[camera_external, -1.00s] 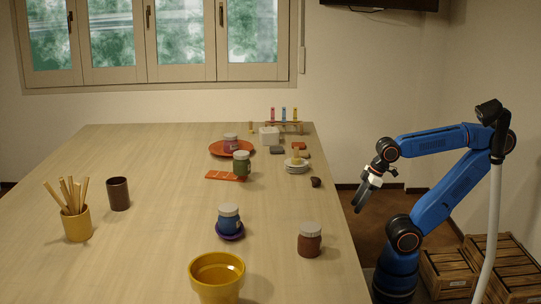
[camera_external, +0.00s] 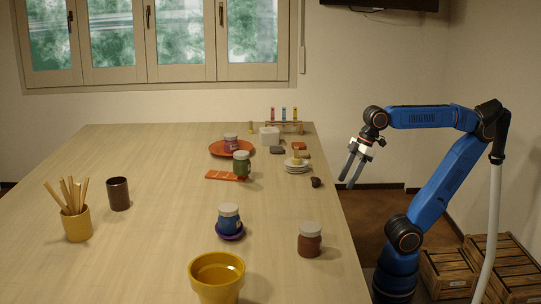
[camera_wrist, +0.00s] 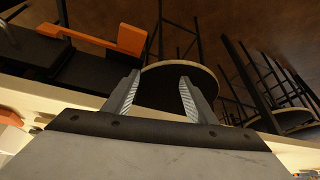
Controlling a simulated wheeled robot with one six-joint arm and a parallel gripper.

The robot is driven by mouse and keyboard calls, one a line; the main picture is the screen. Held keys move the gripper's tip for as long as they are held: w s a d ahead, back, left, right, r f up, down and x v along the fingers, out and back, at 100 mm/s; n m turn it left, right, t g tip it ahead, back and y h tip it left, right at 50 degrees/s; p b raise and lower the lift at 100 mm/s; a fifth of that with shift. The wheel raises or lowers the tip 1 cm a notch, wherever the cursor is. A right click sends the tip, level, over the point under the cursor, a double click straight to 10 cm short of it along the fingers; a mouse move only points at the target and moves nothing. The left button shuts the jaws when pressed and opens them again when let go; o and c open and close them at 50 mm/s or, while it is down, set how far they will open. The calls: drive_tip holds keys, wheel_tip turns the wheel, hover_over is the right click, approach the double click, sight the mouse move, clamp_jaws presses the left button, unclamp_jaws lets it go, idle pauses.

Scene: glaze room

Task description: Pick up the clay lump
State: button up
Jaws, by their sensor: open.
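A small dark brown lump (camera_external: 316,182), which looks like the clay lump, sits near the right edge of the wooden table in the external view. My gripper (camera_external: 347,184) is open and empty, hanging to the right of the lump beyond the table edge, fingers pointing down and slightly left. In the wrist view my gripper (camera_wrist: 159,78) shows its two ridged fingers apart with nothing between them. I cannot make out the lump in the wrist view.
Stacked white saucers (camera_external: 297,168) stand just behind the lump. A grey block (camera_external: 277,150) and a test tube rack (camera_external: 285,127) are at the back.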

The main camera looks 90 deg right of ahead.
drive_tip(key=w+a+r+n+g, duration=0.1)
drive_tip(key=w+a+r+n, duration=0.15)
drive_tip(key=r, duration=0.35)
drive_tip(key=w+a+r+n+g, duration=0.1)
drive_tip(key=w+a+r+n, duration=0.15)
drive_tip(key=r, duration=0.45)
wheel_tip(320, 180, up, 10)
drive_tip(key=n+g+h, duration=0.2)
drive_tip(key=n+g, duration=0.1)
drive_tip(key=n, duration=0.4)
hover_over(318, 184)
drive_tip(key=d, duration=0.3)
drive_tip(key=f, duration=1.7)
drive_tip(key=shift+s+a+f, duration=0.1)
drive_tip(key=shift+s+a, duration=0.1)
drive_tip(key=shift+a, duration=0.1)
drive_tip(key=c, duration=1.1)
